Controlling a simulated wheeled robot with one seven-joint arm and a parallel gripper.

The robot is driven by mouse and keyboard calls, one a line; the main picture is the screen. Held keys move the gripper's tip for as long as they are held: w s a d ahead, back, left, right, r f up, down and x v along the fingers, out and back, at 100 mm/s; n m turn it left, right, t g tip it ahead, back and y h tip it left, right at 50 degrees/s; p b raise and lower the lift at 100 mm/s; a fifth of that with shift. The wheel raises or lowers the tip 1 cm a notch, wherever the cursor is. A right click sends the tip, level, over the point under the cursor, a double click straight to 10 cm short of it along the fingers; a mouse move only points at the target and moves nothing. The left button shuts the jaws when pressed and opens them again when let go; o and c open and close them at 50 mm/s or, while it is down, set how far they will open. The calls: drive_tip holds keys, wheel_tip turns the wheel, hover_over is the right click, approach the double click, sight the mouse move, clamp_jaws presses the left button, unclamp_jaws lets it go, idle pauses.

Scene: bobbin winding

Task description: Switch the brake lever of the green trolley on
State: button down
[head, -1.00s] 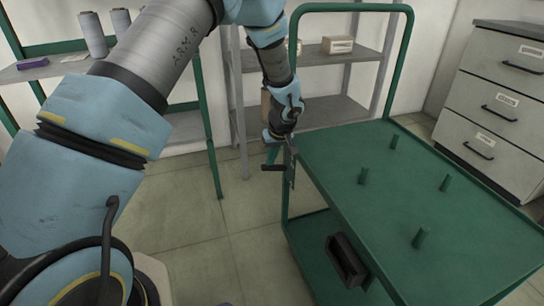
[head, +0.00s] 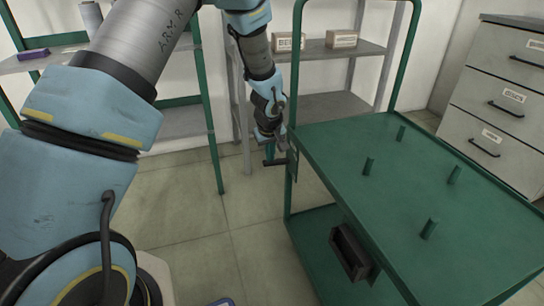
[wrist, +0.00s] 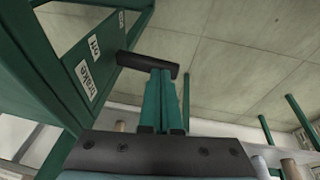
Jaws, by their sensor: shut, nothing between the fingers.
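The green trolley (head: 400,205) stands at the right in the head view, with its side post next to my gripper. Its brake lever (head: 275,162) is a short black bar sticking out from the post; it also shows in the wrist view (wrist: 140,64). In the wrist view, a plate on the trolley bears the labels "brake", "off" and "on"; the lever's inner end lies nearest "off". My gripper (head: 267,141) is shut and empty, with its fingertips (wrist: 161,74) at the lever. I cannot tell whether they touch it.
A grey shelf with small boxes (head: 342,39) stands behind my gripper. Another shelf (head: 60,62) is at the left, and a drawer cabinet (head: 495,100) at the right. Several green pegs rise from the trolley's top.

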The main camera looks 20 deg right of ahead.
sight(266, 163)
drive_tip(key=f+h, duration=0.1)
drive_tip(key=a+f+h, duration=0.1)
drive_tip(key=shift+w+a+h, duration=0.1)
drive_tip(key=shift+h, duration=0.3)
drive_tip(key=shift+f+n+h, duration=0.3)
drive_tip(key=shift+f+h, duration=0.25)
drive_tip(key=shift+h, duration=0.15)
